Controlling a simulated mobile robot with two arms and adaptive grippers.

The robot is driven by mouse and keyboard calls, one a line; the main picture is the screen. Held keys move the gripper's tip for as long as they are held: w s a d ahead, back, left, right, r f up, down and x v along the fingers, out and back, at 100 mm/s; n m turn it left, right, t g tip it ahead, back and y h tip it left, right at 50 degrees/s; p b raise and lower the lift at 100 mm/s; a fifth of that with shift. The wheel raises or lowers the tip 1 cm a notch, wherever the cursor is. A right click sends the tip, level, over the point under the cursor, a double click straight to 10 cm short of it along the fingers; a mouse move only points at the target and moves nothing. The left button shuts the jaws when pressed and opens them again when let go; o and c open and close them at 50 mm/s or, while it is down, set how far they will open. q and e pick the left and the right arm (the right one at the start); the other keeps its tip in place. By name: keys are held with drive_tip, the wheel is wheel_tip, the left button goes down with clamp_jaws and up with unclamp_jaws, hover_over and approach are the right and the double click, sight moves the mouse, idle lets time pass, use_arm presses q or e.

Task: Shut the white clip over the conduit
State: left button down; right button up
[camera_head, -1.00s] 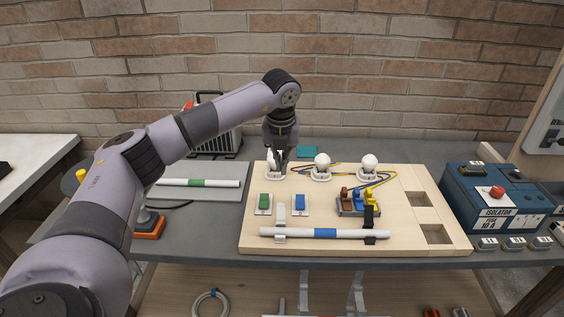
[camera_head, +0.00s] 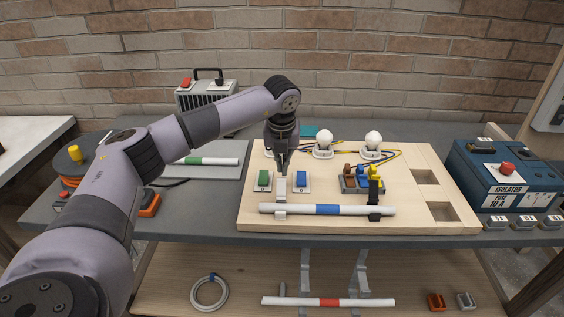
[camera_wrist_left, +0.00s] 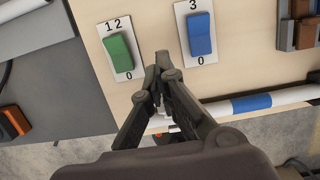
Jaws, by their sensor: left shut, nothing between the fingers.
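The white clip (camera_head: 280,190) is near the board's front left, its flap standing up behind the conduit (camera_head: 345,210). The conduit is a white tube with a blue band, lying across the front of the wooden board; it also shows in the left wrist view (camera_wrist_left: 220,110). My left gripper (camera_head: 283,170) is shut and empty, just above and behind the clip's raised flap. I cannot tell whether it touches the flap. In the left wrist view my shut fingers (camera_wrist_left: 161,62) hide most of the clip. My right gripper is out of view.
A black clip (camera_head: 374,194) stands up at the conduit's right part. A green switch (camera_head: 264,180) and a blue switch (camera_head: 301,180) sit close beside the gripper. White bulbs (camera_head: 373,139) stand behind. A blue isolator box (camera_head: 510,180) is at the right.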

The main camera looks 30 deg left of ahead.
use_arm(q)
drive_tip(key=shift+s+d+f, duration=0.15)
drive_tip(key=shift+s+d, duration=0.15)
drive_tip(key=shift+s, duration=0.2)
drive_tip(key=shift+s+d+f, duration=0.15)
drive_tip(key=shift+s+d, duration=0.15)
drive_tip(key=shift+s, duration=0.2)
drive_tip(key=shift+s+d+r, duration=0.1)
drive_tip(key=shift+s+d, duration=0.35)
drive_tip(key=shift+s, duration=0.25)
drive_tip(key=shift+s+d, duration=0.45)
drive_tip(key=shift+s, duration=0.25)
drive_tip(key=shift+s+d+r, duration=0.1)
drive_tip(key=shift+s+d, duration=0.35)
drive_tip(key=shift+s, duration=0.25)
drive_tip(key=r+p, duration=0.1)
drive_tip(key=r, duration=0.1)
drive_tip(key=r+p, duration=0.1)
drive_tip(key=r, duration=0.2)
drive_tip(key=shift+w+a+p, duration=0.1)
drive_tip(key=shift+w+p, duration=0.1)
drive_tip(key=shift+p, duration=0.15)
drive_tip(key=shift+f, duration=0.1)
drive_tip(key=shift+s+d+b, duration=0.2)
drive_tip(key=shift+s+d, duration=0.25)
drive_tip(key=shift+s, duration=0.3)
drive_tip(key=shift+s+d+b, duration=0.15)
drive_tip(key=shift+s+d, duration=0.3)
drive_tip(key=shift+s, duration=0.3)
